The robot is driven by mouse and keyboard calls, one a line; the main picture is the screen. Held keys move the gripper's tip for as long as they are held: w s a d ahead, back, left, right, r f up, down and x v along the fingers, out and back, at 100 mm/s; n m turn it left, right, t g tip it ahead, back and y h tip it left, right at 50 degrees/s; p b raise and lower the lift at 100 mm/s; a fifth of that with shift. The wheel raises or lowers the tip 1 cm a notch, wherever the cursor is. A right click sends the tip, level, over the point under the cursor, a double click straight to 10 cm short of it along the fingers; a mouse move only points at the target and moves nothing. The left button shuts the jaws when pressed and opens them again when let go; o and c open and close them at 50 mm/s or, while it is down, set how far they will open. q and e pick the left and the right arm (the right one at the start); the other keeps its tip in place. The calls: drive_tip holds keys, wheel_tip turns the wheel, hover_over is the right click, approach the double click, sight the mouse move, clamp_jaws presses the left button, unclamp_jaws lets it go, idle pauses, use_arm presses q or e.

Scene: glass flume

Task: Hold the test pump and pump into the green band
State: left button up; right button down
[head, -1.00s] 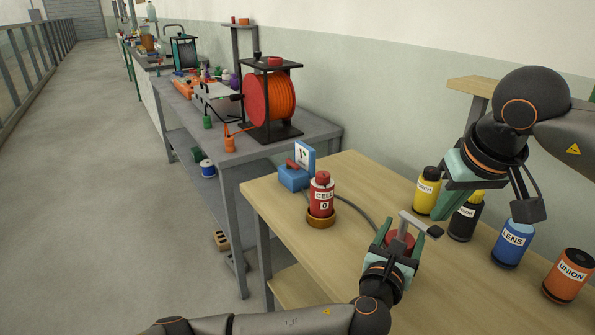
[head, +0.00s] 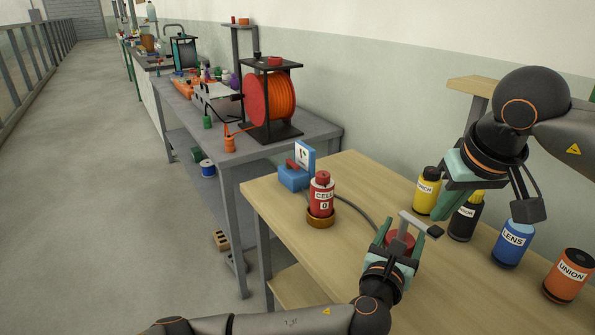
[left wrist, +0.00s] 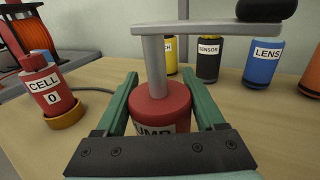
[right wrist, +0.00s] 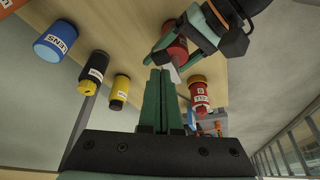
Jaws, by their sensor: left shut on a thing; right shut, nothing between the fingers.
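The test pump (head: 401,240) is a red cylinder on the wooden bench; its label shows in the left wrist view (left wrist: 160,103). A grey post and lever (head: 415,224) with a black end knob (head: 435,231) rise from it. My left gripper (head: 398,243) is shut around the pump body, a green finger on each side. My right gripper (head: 440,212) is shut and empty, above and beyond the lever, apart from the knob. A blue unit (head: 293,180) carries a white gauge panel (head: 305,157); its band and needle are too small to read.
A red CELL 0 bottle (head: 321,197) stands in a brown ring (head: 320,222). Yellow (head: 425,196), black (head: 461,223), blue LENS (head: 511,245) and orange UNION (head: 567,277) bottles line the right side. A grey hose (head: 355,210) crosses the bench. A red cable reel (head: 270,103) stands on the grey table.

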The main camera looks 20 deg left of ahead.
sight(437, 229)
idle(1.3)
drive_tip(key=shift+f, duration=0.15)
idle(2.2)
drive_tip(key=shift+f, duration=1.5)
drive_tip(key=shift+r, duration=1.65)
drive_tip(key=shift+r, duration=0.1)
wheel_tip(437, 229, up, 7)
